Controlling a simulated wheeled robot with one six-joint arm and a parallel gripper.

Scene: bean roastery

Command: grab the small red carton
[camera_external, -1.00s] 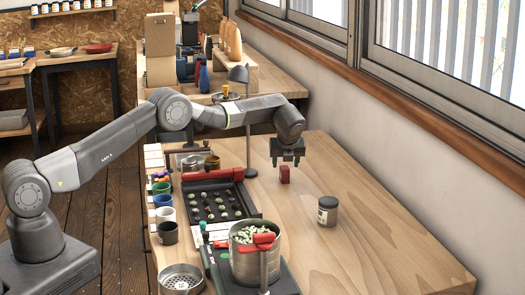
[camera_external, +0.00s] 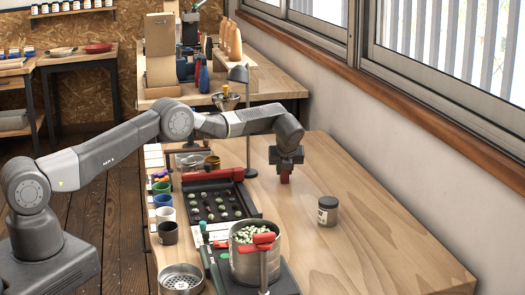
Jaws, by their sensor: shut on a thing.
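The small red carton (camera_external: 285,179) stands on the wooden table (camera_external: 345,190), right of the black sample tray. My gripper (camera_external: 286,169) points down over it and is shut on it. The jaws cover the carton's upper part, and only its lower part shows. I cannot tell whether its bottom still touches the table.
A grey lidded jar (camera_external: 327,212) stands to the right and nearer the camera. The black tray (camera_external: 221,222) of bean samples, a pot of pale beans (camera_external: 254,258) and several cups line the left side. A dark lamp (camera_external: 247,130) stands behind. The table's right side is clear.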

